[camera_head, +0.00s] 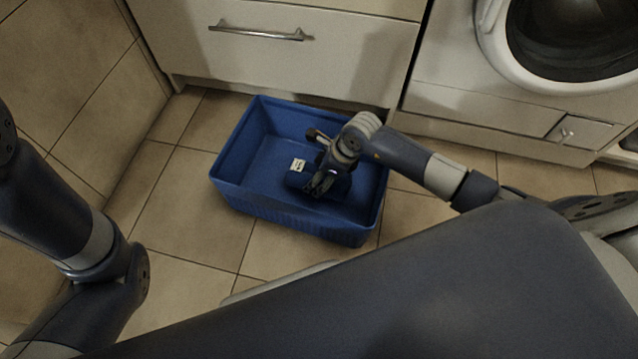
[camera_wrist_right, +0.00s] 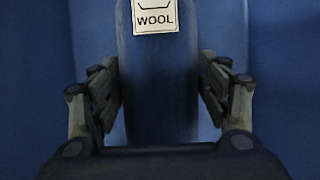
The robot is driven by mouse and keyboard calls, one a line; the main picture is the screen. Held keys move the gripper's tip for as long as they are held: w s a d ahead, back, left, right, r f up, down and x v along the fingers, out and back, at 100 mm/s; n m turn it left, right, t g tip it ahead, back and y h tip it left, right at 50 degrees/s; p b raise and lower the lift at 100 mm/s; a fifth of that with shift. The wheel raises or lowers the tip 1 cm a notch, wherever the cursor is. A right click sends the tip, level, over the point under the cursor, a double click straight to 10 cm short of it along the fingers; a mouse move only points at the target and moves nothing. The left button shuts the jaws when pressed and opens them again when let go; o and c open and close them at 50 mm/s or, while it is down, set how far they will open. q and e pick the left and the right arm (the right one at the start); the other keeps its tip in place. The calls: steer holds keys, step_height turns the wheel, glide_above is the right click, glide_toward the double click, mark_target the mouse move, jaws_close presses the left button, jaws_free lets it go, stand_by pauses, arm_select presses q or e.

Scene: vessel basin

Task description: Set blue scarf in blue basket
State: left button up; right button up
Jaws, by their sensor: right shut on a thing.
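The blue basket (camera_head: 290,220) is an open rectangular tub standing on the tiled floor, below the head camera. The blue scarf (camera_head: 296,179), a dark blue rolled or folded bundle with a white label, is inside the basket's walls. In the right wrist view the scarf (camera_wrist_right: 158,85) runs between the fingers and its label reads "WOOL". My right gripper (camera_head: 318,184) reaches down into the basket and is shut on the scarf; its fingers also show in the wrist view (camera_wrist_right: 160,100). Whether the scarf touches the basket floor is unclear. My left gripper is out of view.
A white drawer cabinet (camera_head: 290,65) stands close behind the basket. A white washing machine (camera_head: 470,80) with a round door is at the upper right. The tiled floor (camera_head: 190,215) is clear left of the basket.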

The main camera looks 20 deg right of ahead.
steer(key=shift+f+b, duration=1.15)
steer(key=shift+f, duration=0.55)
steer(key=shift+f, duration=0.15)
steer(key=o, duration=1.2)
steer(key=shift+o, duration=0.2)
